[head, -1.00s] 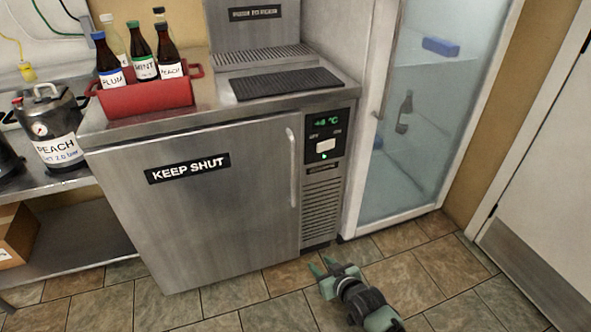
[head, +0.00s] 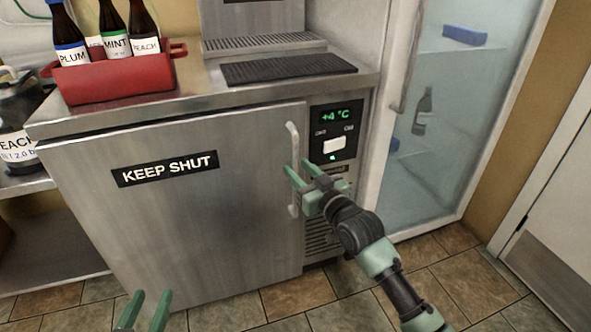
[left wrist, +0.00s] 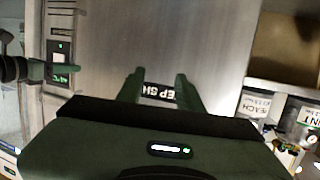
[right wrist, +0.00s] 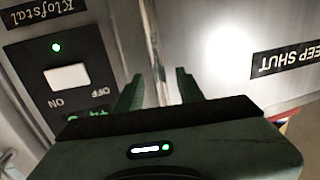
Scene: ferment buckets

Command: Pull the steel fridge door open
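The steel fridge door (head: 200,235) is shut and carries a black KEEP SHUT label (head: 165,168). Its vertical bar handle (head: 293,142) is at the door's right edge. My right gripper (head: 296,167) is at the handle, with its fingers apart. In the right wrist view the handle (right wrist: 153,45) lies between the open fingers, with a gap seen at the right; contact cannot be told. My left gripper (head: 144,308) is open and empty, low in front of the door. In the left wrist view its open fingers (left wrist: 160,80) face the door label.
A control panel (head: 334,135) reading +4 °C is right of the handle. A red bottle carrier (head: 120,78) stands on the steel top. A glass-door cooler (head: 440,130) is at right. A pot labelled PEACH (head: 15,150) stands at left. Tiled floor is clear in front.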

